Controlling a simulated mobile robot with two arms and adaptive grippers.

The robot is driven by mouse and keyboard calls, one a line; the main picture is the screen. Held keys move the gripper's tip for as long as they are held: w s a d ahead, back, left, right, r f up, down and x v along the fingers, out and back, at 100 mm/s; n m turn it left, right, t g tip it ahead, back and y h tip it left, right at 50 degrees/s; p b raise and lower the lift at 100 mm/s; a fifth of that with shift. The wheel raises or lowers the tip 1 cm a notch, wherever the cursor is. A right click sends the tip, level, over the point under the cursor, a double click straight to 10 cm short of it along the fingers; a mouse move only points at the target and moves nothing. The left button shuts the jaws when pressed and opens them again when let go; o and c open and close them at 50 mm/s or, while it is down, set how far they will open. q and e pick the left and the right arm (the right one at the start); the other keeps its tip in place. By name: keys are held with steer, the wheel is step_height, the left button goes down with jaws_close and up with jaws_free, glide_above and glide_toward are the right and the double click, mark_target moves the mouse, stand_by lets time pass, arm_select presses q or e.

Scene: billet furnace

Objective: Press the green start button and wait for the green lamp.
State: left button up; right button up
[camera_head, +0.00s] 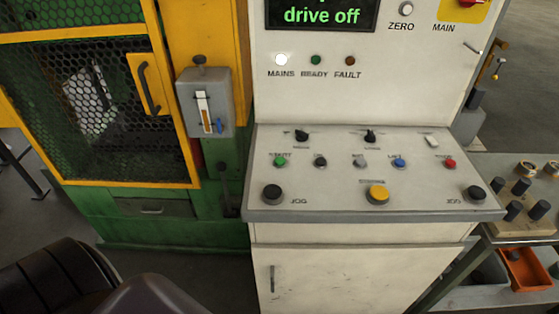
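The green button (280,162) is at the left of the button row on the sloped console (340,206); its small label is blurred but may read START. The green READY lamp (316,60) on the upright panel is dark green and looks unlit. The white MAINS lamp (282,59) to its left is bright, and the reddish-brown FAULT lamp (350,61) to its right looks dark. The display (322,14) above reads "drive off" in green. Neither of my grippers is in view, and nothing covers the green button.
Black (320,161), grey (360,162), blue (399,162) and red (450,163) buttons share the row. Black JOG knobs (272,194) (475,194) flank a yellow button (377,193) in front. A yellow-framed mesh guard (95,100) stands left; a bench with dark cylinders (539,210) stands right.

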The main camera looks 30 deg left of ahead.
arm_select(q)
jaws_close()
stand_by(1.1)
